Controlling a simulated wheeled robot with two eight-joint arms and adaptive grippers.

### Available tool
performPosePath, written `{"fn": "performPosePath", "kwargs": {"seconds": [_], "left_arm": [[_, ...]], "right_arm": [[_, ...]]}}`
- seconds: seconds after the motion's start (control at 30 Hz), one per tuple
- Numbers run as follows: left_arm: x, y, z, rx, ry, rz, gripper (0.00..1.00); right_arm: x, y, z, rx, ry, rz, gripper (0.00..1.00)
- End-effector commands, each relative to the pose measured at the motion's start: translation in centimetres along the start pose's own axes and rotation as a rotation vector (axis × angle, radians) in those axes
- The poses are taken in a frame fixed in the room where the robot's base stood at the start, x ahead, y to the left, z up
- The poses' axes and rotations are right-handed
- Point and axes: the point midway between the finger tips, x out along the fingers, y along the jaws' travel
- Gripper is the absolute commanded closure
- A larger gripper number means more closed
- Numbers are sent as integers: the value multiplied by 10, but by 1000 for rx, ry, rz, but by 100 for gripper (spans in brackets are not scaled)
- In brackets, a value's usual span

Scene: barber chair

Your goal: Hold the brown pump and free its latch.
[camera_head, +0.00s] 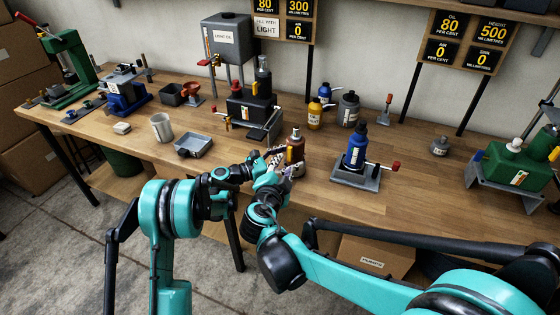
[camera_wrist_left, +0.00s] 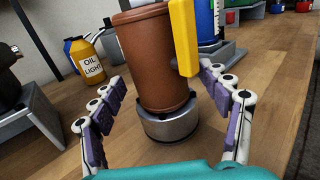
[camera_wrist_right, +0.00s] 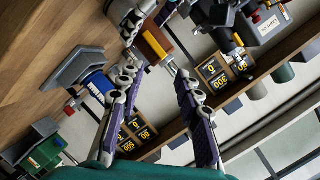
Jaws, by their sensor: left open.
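The brown pump (camera_head: 297,143) stands upright at the front middle of the bench. In the left wrist view the brown pump (camera_wrist_left: 155,60) is a brown cylinder on a round grey metal base (camera_wrist_left: 167,126). A yellow latch (camera_wrist_left: 184,38) runs up its side. My left gripper (camera_head: 270,158) is open, with its fingers (camera_wrist_left: 161,80) on either side of the pump. My right gripper (camera_head: 283,172) is close in front of the pump. In the right wrist view its fingers (camera_wrist_right: 160,68) are apart, with the yellow latch (camera_wrist_right: 156,44) just beyond the tips. Finger contact is unclear.
A black pump unit (camera_head: 250,108) is behind left, and a grey tray (camera_head: 194,145) lies left. A yellow oil bottle (camera_head: 314,115) stands behind. Clear wood lies in front of the blue bottle's stand.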

Motion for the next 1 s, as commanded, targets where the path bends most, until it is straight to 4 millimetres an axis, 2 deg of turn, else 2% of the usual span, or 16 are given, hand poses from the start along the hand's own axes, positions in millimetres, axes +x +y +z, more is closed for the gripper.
{"fn": "performPosePath", "kwargs": {"seconds": [0.2,0.47,0.77,0.8,0.93,1.0], "left_arm": [[18,0,0,1,1,0,24],[19,0,0,1,1,1,24],[19,0,0,1,1,0,100],[19,0,0,1,1,0,100],[19,0,0,1,1,0,100],[19,0,0,1,1,0,100]], "right_arm": [[0,0,0,0,0,0,66],[0,0,0,0,0,0,66],[0,0,0,0,0,0,66],[0,0,0,0,0,0,66],[4,-2,-1,-3,-3,-12,100],[11,-7,-4,-12,-10,-41,100]]}}
